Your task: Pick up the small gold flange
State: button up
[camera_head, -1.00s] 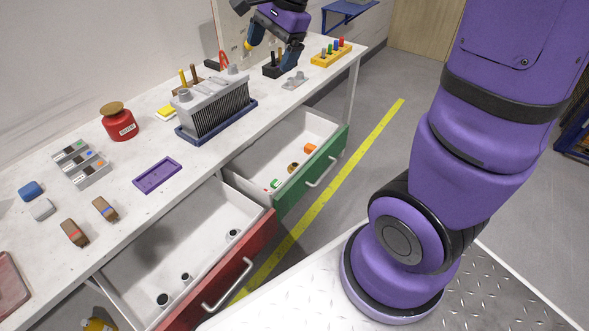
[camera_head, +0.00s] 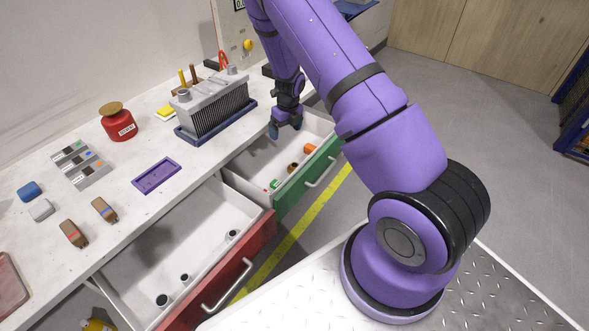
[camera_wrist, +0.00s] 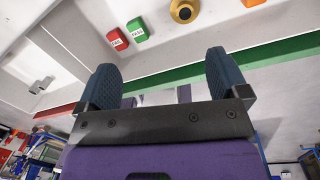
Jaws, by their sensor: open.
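The small gold flange (camera_head: 292,167) lies in the open green-fronted drawer (camera_head: 310,178). In the wrist view the flange (camera_wrist: 185,10) shows at the top edge, round with a dark centre and partly cut off. My gripper (camera_head: 285,128) is above the far part of this drawer, beyond the flange and apart from it. In the wrist view its two blue-grey fingers (camera_wrist: 162,75) stand wide apart with nothing between them.
A green PASS block (camera_wrist: 137,29), a red FAIL block (camera_wrist: 117,39) and an orange item (camera_head: 310,148) share the drawer. The open red-fronted drawer (camera_head: 225,271) holds dark round parts. A finned grey housing (camera_head: 212,107) stands on the bench beside the gripper.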

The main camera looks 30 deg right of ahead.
aim_at(294, 165)
jog(key=d+f+m, duration=0.1)
jog(key=f, duration=0.5)
jog(key=d+f+m, duration=0.1)
jog(key=f, duration=0.5)
jog(key=s+d+f+m+h, duration=0.1)
jog(key=f, duration=0.6)
jog(key=shift+m+g, duration=0.3)
jog(key=shift+r, duration=0.1)
jog(key=c, duration=1.1)
